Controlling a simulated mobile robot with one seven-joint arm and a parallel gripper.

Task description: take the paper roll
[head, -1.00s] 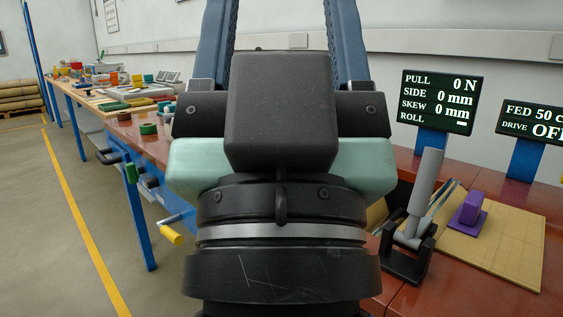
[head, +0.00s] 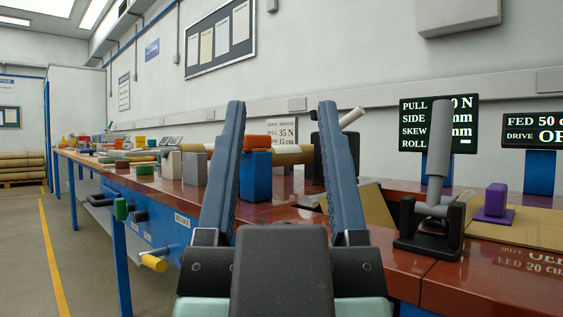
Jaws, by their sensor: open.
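My gripper (head: 282,106) is in the lower middle of the head view, its two long blue-grey fingers spread apart and pointing up and away, with nothing held. A tan horizontal cylinder (head: 292,154), which looks like the paper roll, shows between and beyond the fingers above the red bench top. The fingers hide parts of it, and I cannot tell its distance from them. A blue block (head: 256,177) with an orange-red piece (head: 257,142) on it stands in front of it, near the left finger.
On the right, a grey cylinder (head: 439,145) stands in a black bracket (head: 428,226), near a purple block (head: 495,200) and two display screens. Grey blocks (head: 194,169) stand on the bench to the left. The floor (head: 25,240) at left is clear.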

